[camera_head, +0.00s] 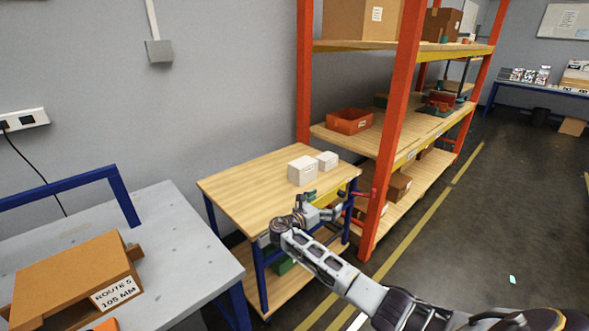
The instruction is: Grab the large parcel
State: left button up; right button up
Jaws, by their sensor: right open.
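Two white box-shaped parcels stand side by side on the wooden top of a blue-legged table. The large parcel (302,171) is on the left, and the small parcel (327,160) is to its right and slightly farther back. My right arm comes in from the lower right. My right gripper (332,208) is open by the table's front right edge, below the parcels in the picture and apart from them. Nothing shows between its fingers, which are small in the view. My left gripper is out of view.
A grey table (180,240) at left holds a brown cardboard box (75,265) with a "ROUTE 5 105 MM" label. An orange-posted rack (390,130) stands close behind and right of the wooden table (245,185). The wooden top's left part is clear.

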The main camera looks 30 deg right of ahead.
aim_at(303, 171)
jog(key=i+j, duration=0.2)
jog(key=i, duration=0.25)
jog(key=i+j, duration=0.2)
jog(key=i, duration=0.25)
